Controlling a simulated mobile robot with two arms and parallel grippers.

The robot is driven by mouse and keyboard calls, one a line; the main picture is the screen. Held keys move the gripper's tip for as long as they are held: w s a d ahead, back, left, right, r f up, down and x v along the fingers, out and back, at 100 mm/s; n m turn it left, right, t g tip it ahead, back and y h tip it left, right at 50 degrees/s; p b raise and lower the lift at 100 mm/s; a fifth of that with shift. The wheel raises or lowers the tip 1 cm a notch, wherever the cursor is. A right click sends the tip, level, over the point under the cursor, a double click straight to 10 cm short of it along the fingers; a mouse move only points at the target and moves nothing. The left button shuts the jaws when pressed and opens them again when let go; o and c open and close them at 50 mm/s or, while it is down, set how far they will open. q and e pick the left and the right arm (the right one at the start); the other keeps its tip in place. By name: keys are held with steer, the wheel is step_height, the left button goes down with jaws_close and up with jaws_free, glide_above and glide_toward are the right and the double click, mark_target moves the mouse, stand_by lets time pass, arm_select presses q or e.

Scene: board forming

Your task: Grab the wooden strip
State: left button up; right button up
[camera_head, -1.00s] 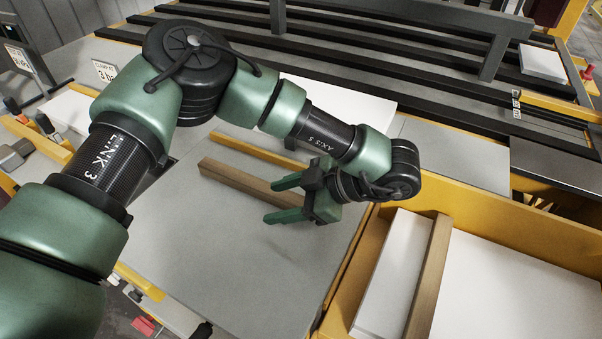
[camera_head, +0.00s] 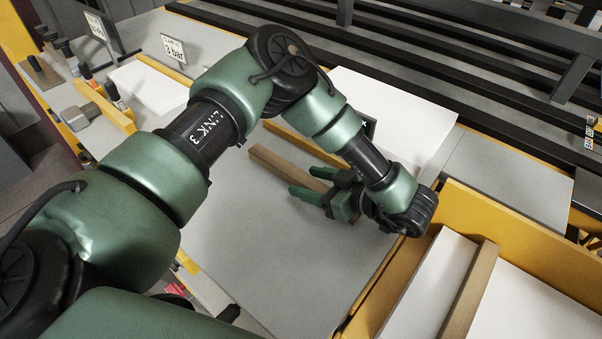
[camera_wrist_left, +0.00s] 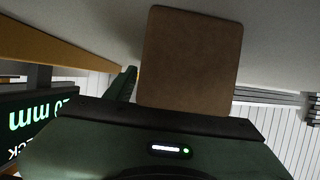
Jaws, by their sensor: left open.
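A brown wooden strip (camera_head: 268,161) lies on the grey table (camera_head: 250,245) in the middle of the head view. My left gripper (camera_head: 301,180) is open over its right part, with one finger on each side of the strip in that view. The other finger is hidden there. I cannot tell whether the fingers touch the strip. My right gripper is not in view.
A yellow-walled bin (camera_head: 520,250) at the right holds white boards (camera_head: 432,285) and another wooden strip (camera_head: 470,290). A white board (camera_head: 395,100) and a yellow bar (camera_head: 293,136) lie behind the arm. The table's front part is clear.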

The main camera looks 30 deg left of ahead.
arm_select(q)
steer(key=shift+a+f, duration=0.1)
steer(key=shift+a, duration=0.2)
jaws_close()
